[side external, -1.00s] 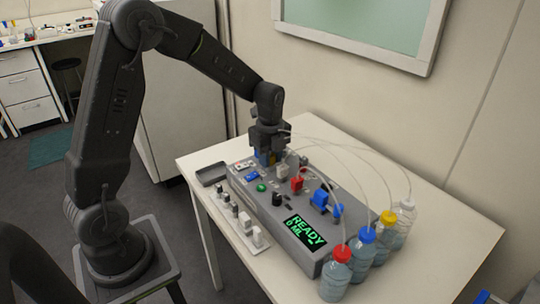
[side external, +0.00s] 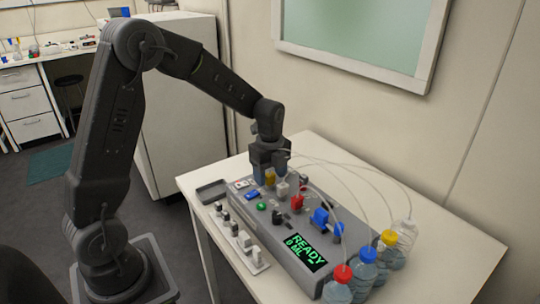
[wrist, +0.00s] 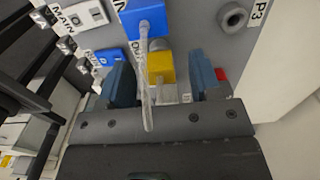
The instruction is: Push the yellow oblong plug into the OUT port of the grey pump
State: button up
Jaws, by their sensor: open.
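The yellow oblong plug (wrist: 160,66) is between my gripper's two blue-grey fingers in the wrist view, with a gap on each side. It sits against a round grey fitting (wrist: 157,44) beside a partly hidden OUT label; I cannot tell how deep it is. A clear tube crosses in front of it. My gripper (wrist: 162,84) is open.
A blue plug (wrist: 143,17) with a tube stands close to the yellow one. A red plug (side external: 297,202) and a blue block (side external: 320,217) are on the pump. Capped bottles (side external: 366,268) with arching tubes stand at its right end. A tray (side external: 212,190) lies left.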

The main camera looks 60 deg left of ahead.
aim_at(270, 174)
notch_tip(270, 174, up, 13)
jog(key=s+d+r+n+t, duration=0.1)
jog(key=s+d+n+t, duration=0.1)
jog(key=s+d+n, duration=0.3)
jog(key=s+d+n+t, duration=0.3)
jog(key=s+d+n, duration=0.2)
jog(key=s+n, duration=0.8)
jog(key=shift+s+r+t, duration=0.3)
jog(key=shift+s+r, duration=0.1)
jog(key=shift+s, duration=0.85)
